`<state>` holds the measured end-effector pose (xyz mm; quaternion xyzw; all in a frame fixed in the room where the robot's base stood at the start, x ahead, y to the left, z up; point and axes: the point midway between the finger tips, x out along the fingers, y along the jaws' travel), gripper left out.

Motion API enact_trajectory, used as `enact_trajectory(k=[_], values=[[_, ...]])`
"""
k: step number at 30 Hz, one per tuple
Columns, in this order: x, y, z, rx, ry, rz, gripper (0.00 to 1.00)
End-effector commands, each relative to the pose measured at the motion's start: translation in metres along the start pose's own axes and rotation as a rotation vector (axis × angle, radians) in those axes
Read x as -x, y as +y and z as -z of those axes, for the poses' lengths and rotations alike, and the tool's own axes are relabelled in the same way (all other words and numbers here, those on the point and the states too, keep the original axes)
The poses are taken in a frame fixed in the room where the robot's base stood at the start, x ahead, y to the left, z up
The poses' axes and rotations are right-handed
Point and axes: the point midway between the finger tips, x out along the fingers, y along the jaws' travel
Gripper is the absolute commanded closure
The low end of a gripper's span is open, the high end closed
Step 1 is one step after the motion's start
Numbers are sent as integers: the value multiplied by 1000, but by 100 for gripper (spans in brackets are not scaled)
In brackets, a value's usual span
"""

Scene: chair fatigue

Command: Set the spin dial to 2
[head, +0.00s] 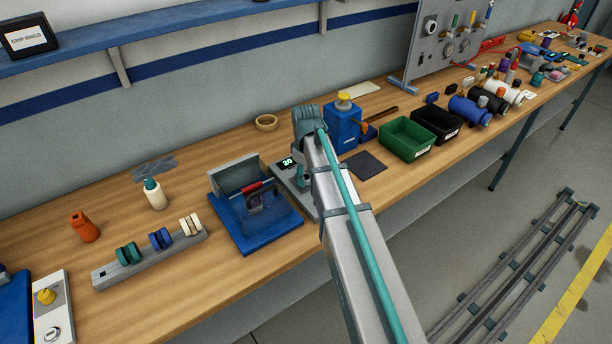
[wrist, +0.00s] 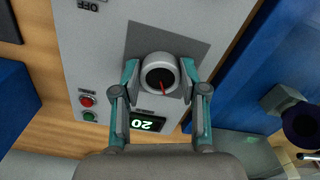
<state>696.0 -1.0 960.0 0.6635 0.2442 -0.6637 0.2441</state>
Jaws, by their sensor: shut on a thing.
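The spin dial (wrist: 159,75) is a round light-grey knob with a dark face and a red pointer line, in the middle of the wrist view. It sits on a dark square on a grey control panel (wrist: 92,60). My gripper (wrist: 160,77) is shut on the dial, one finger on each side. A lit display (wrist: 148,124) reads 20, upside down in the wrist view. The display also shows in the head view (head: 288,162). There the dial is hidden by my arm. I cannot make out scale numbers around the dial.
A red button (wrist: 87,101) and a green button (wrist: 89,117) sit beside the display. A blue fixture (head: 250,225) stands left of the panel, a blue box with a yellow top (head: 342,125) to its right. Green (head: 407,140) and black bins stand further right.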

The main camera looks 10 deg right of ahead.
Motion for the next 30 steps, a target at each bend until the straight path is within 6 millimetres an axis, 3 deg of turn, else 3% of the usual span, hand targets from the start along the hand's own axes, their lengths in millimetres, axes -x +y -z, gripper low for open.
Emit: enact_trajectory(k=[3, 4, 8, 20, 26, 30], values=[[0, 0, 0, 1, 0, -1, 92], [0, 0, 0, 1, 0, -1, 52], [0, 0, 0, 1, 0, -1, 32], [4, 0, 0, 1, 1, -1, 32], [29, 1, 1, 1, 2, -2, 32], [56, 1, 1, 1, 3, -3, 32]])
